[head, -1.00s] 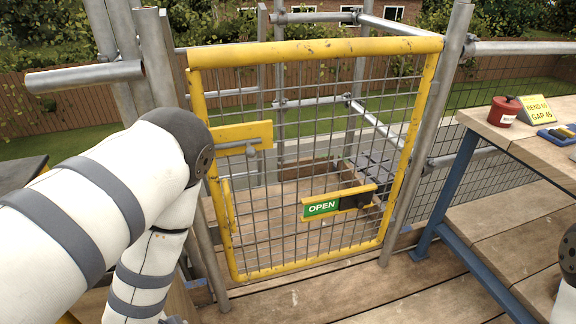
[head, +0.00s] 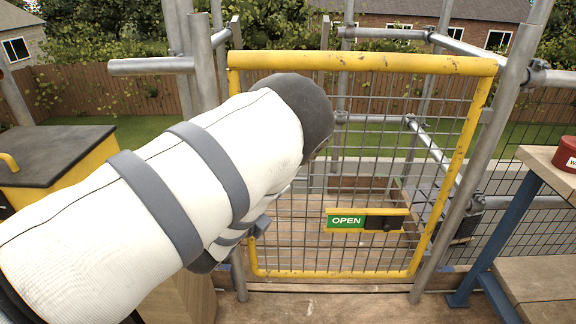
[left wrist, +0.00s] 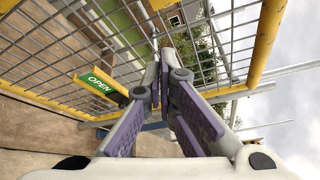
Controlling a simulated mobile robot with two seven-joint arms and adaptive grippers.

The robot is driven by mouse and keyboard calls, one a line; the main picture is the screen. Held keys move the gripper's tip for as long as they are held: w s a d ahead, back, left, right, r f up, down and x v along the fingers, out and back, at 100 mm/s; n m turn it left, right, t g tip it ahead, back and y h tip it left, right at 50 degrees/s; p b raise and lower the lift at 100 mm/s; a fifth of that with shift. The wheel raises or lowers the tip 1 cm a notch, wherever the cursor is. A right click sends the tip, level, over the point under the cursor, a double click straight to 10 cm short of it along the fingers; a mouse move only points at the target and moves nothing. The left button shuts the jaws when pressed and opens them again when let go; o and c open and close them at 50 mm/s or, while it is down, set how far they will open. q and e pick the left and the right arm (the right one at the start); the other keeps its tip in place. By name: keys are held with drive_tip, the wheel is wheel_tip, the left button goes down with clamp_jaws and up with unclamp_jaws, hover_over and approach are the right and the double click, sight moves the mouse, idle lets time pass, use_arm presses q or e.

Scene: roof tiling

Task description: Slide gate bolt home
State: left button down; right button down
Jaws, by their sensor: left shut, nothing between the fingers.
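The gate (head: 362,62) has a yellow frame with wire mesh and stands between grey tube posts in the head view. It also shows in the left wrist view (left wrist: 268,35). A yellow bar with a green OPEN sign (head: 346,221) and a dark knob sits low on the mesh; the sign also shows in the left wrist view (left wrist: 99,84). The bolt and its yellow plate on the gate's left side are hidden behind my left arm in the head view. My left gripper (left wrist: 160,66) is shut and empty, in front of the mesh. My right gripper is out of view.
A workbench (head: 548,172) with a red tin (head: 567,154) stands at the right. A black-topped yellow box (head: 60,150) is at the left. A loose-ended grey tube (head: 150,66) juts left from the posts. Wooden boards cover the floor before the gate.

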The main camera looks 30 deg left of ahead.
use_arm(q)
drive_tip(key=shift+a, duration=0.1)
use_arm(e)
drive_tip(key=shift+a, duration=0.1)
